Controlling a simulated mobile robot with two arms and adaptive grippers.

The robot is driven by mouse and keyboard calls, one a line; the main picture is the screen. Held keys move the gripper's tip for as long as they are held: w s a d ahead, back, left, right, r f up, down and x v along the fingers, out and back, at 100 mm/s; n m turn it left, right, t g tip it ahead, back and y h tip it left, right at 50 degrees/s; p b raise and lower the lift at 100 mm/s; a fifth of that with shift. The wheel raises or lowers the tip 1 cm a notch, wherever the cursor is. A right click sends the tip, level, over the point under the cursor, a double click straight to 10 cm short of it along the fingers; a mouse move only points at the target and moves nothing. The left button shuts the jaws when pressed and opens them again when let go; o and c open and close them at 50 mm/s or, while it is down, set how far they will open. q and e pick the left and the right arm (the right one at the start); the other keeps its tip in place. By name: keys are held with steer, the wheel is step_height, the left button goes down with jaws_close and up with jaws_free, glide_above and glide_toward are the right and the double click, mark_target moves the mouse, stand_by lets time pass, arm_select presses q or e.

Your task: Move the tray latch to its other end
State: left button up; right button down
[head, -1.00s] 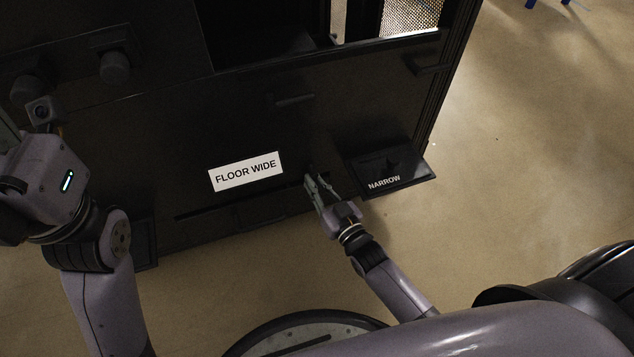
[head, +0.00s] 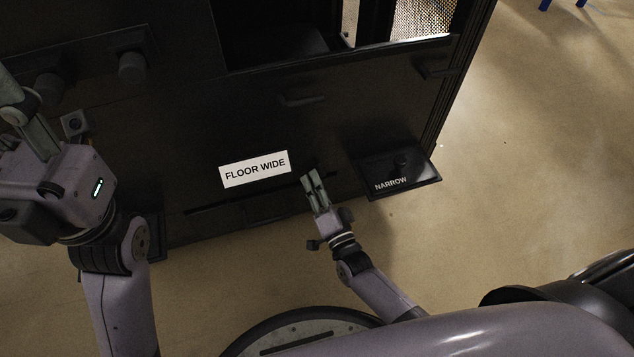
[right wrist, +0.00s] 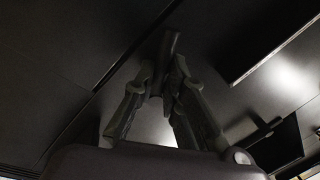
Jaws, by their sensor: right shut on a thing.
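The tray latch (right wrist: 168,48) shows in the right wrist view as a small dark upright piece between my right fingertips. My right gripper (head: 312,174) is shut on it, low on the rack's black front, near the right end of a dark slot (head: 235,202). It also shows in the right wrist view (right wrist: 163,85). In the head view the latch is too dark and too covered by the fingers to make out. My left gripper (head: 25,115) is at the left edge, away from the latch; its fingertips are not clear.
A white "FLOOR WIDE" label (head: 255,169) is above the slot. A black "NARROW" tray (head: 405,184) juts out at the lower right. Dark knobs (head: 132,67) and a handle (head: 302,99) stick out of the front.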

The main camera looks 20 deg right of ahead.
steer(key=m, duration=0.2)
steer(key=m+h, duration=0.1)
steer(key=m, duration=0.1)
steer(key=shift+a+r+t, duration=0.2)
steer(key=shift+r+t, duration=0.1)
steer(key=shift+r, duration=0.1)
steer(key=shift+r+m+h, duration=0.2)
steer(key=shift+m+h, duration=0.05)
steer(key=shift+m, duration=0.65)
steer(key=shift+r+m+h, duration=0.15)
steer(key=shift+m+h, duration=0.1)
steer(key=shift+m, duration=0.95)
steer(key=c, duration=1.6)
jaws_free()
steer(key=shift+c, duration=0.2)
